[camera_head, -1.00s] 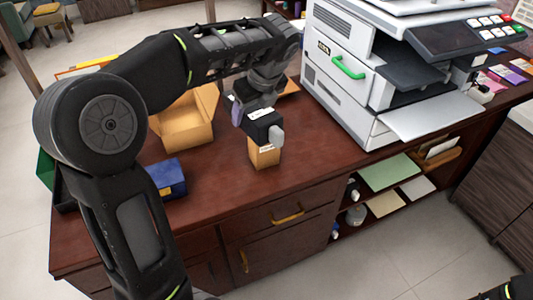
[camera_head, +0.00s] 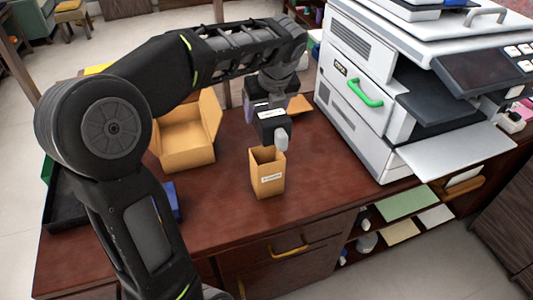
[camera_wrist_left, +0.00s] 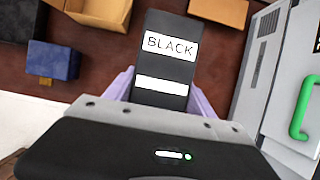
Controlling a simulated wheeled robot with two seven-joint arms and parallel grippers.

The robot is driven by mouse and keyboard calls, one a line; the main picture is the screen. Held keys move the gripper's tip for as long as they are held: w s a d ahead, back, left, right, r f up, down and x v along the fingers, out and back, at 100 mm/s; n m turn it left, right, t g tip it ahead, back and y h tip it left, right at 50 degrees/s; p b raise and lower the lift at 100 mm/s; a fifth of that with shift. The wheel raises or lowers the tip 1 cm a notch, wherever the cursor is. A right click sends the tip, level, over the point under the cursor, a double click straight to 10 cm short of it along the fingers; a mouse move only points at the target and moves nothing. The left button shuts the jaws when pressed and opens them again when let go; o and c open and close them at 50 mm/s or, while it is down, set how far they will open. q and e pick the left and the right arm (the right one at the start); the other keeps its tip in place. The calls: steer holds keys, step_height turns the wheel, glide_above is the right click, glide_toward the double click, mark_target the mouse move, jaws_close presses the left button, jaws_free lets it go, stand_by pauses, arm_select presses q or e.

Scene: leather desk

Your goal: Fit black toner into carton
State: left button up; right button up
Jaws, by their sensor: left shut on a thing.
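The black toner (camera_head: 270,124) is a dark block with white labels and a pale grey end piece. It hangs above the small open carton (camera_head: 268,181), with its lower end near the carton's back rim. The carton stands upright on the desk with its top open and a white label on its front. My left gripper (camera_head: 264,104) is shut on the toner. The left wrist view shows the toner (camera_wrist_left: 166,62) marked BLACK between the lavender fingers (camera_wrist_left: 165,98). The carton is not clearly seen there. My right gripper is out of view.
A large open cardboard box (camera_head: 187,135) stands left of the carton on the desk (camera_head: 225,215). A blue box (camera_wrist_left: 53,60) is near it, mostly behind my arm in the head view. A printer (camera_head: 365,120) with a green handle stands at right. Desk in front of the carton is clear.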

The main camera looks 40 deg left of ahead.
arm_select(q)
steer(key=shift+f, duration=1.9)
steer(key=shift+f, duration=1.9)
steer(key=shift+f, duration=0.6)
steer(key=o, duration=1.7)
steer(key=shift+o, duration=0.2)
steer(key=shift+r, duration=0.1)
